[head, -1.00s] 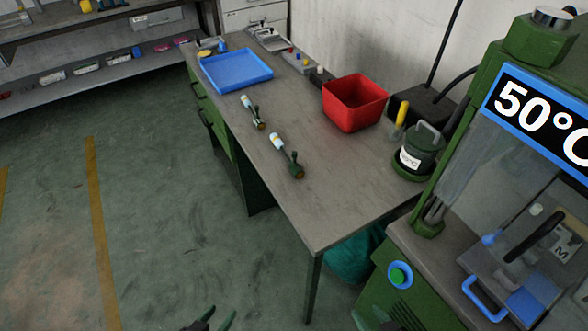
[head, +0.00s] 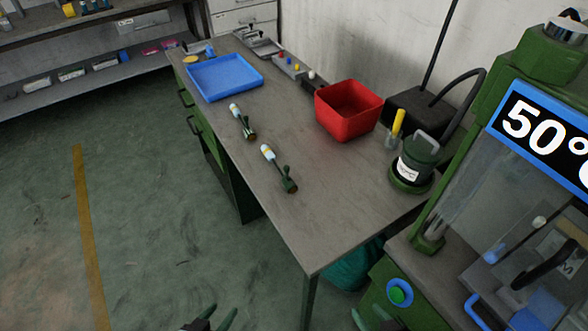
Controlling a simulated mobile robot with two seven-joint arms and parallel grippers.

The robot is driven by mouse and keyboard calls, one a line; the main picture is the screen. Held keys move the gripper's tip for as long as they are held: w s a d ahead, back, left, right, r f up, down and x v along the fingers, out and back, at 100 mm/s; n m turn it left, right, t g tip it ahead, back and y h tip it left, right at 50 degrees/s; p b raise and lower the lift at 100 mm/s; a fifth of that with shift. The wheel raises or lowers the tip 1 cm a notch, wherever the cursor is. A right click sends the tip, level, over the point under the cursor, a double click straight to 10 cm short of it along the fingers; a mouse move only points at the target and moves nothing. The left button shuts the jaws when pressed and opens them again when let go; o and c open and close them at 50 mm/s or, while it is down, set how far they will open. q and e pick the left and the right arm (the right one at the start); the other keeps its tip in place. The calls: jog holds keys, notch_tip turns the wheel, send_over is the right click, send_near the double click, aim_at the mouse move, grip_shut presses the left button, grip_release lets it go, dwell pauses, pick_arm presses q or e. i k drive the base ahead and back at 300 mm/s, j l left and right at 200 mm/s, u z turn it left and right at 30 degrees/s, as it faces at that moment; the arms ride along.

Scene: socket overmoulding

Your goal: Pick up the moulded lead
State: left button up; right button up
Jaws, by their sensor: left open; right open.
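No moulded lead can be made out for certain. Two small slim items lie on the grey table, a nearer one (head: 280,170) and a farther one (head: 243,122). My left gripper (head: 218,318) shows at the bottom edge, open and empty. My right gripper (head: 368,319) is at the bottom edge too, open, in front of the press. Both are well apart from the table items.
The table (head: 310,225) bears a blue tray (head: 225,95), a red bin (head: 345,130) and a green pot (head: 412,160). The press's sign (head: 545,130) reads 50°. Its front has a green button (head: 398,294). Open floor lies left of the table.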

aim_at(288, 183)
jog(key=j+z, duration=0.1)
jog(key=z, duration=0.25)
jog(key=i+j+z, duration=0.1)
jog(key=z, duration=0.3)
jog(key=j+z, duration=0.15)
jog(key=z, duration=0.2)
jog(key=j+z, duration=0.3)
jog(key=j, duration=0.15)
jog(key=j+z, duration=0.3)
jog(key=j, duration=0.15)
jog(key=k+j+z, duration=0.1)
jog(key=j, duration=0.35)
jog(key=k+j+z, duration=0.1)
jog(key=j, duration=0.35)
